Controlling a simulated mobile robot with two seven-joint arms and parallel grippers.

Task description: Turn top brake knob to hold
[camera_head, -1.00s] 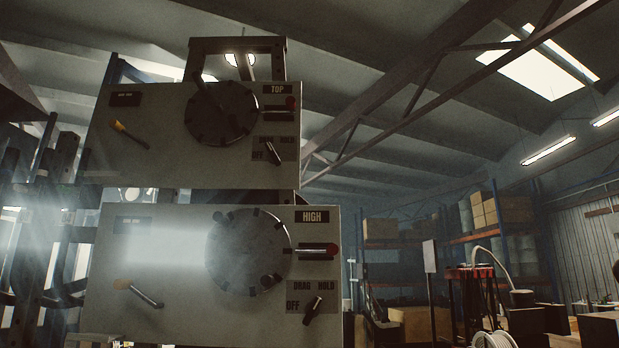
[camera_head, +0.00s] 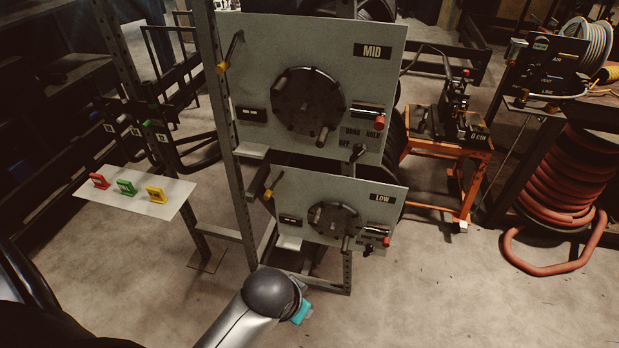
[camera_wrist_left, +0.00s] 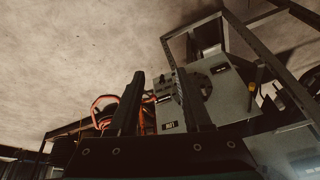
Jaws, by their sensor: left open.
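The TOP panel and its brake knob are outside both current views. The head view shows the MID panel (camera_head: 255,60) with its dark brake knob (camera_head: 360,151) beside DRAG, HOLD and OFF markings. Below it is the LOW panel (camera_head: 290,190) with a small dark knob (camera_head: 369,249). My left gripper (camera_wrist_left: 161,76) shows in the left wrist view, its two dark fingers apart with nothing held between them. Grey panels (camera_wrist_left: 228,98) appear tilted behind the fingers, some distance off. My right gripper is in neither view.
A small white shelf (camera_head: 180,204) with red, green and yellow tags stands left of the rack post (camera_head: 225,120). An orange stand (camera_head: 452,150) and a red hose coil (camera_head: 570,190) are at the right. The floor in front is clear.

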